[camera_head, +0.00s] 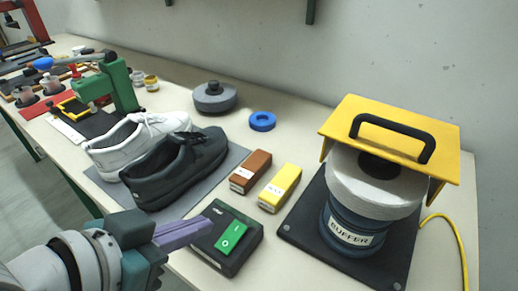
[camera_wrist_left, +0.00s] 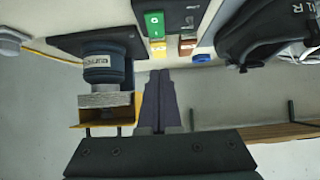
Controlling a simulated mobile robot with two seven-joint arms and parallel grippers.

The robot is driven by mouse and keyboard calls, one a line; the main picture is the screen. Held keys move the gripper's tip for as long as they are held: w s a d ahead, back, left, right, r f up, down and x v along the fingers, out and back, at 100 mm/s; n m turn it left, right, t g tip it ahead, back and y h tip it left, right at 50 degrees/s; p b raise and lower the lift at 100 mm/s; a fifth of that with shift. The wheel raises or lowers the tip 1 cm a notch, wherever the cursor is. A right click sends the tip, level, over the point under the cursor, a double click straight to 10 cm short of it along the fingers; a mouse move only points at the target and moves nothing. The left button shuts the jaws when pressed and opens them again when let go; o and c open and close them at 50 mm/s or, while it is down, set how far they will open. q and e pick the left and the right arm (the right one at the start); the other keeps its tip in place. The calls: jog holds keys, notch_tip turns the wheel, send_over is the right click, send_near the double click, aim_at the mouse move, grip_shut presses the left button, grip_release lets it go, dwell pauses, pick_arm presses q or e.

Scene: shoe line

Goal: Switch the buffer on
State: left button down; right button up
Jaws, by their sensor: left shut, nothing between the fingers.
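The buffer (camera_head: 345,238) has a blue body labelled BUFFER, a white wheel above it and a yellow hood (camera_head: 447,150) with a black handle. It also shows in the left wrist view (camera_wrist_left: 103,62). A black switch box (camera_head: 212,253) with a green rocker (camera_head: 233,238) marked I and O stands left of it at the table's front. The rocker also shows in the left wrist view (camera_wrist_left: 154,23). My left gripper (camera_head: 207,224) is shut and empty, its purple fingers beside the box's left side in the head view; contact cannot be told. My right gripper is out of view.
A brown block (camera_head: 250,172) and a yellow block (camera_head: 280,188) lie behind the switch box. A black shoe (camera_head: 178,170) and a white shoe (camera_head: 125,143) stand on a grey mat. A blue ring (camera_head: 262,121) and grey round piece (camera_head: 213,98) are further back. A yellow cable (camera_head: 458,240) runs at right.

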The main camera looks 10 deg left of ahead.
aim_at(240, 222)
pick_arm(q)
jog(key=b+x, duration=0.1)
jog(key=x, duration=0.5)
jog(key=shift+d, duration=0.1)
jog(key=shift+w+d+f+b, duration=0.15)
jog(key=shift+f+b, duration=0.25)
jog(key=shift+f, duration=0.6)
jog(key=shift+w+a+f+b, duration=0.15)
jog(key=shift+f+b, duration=0.25)
jog(key=shift+f, duration=0.6)
jog(key=shift+d, duration=0.1)
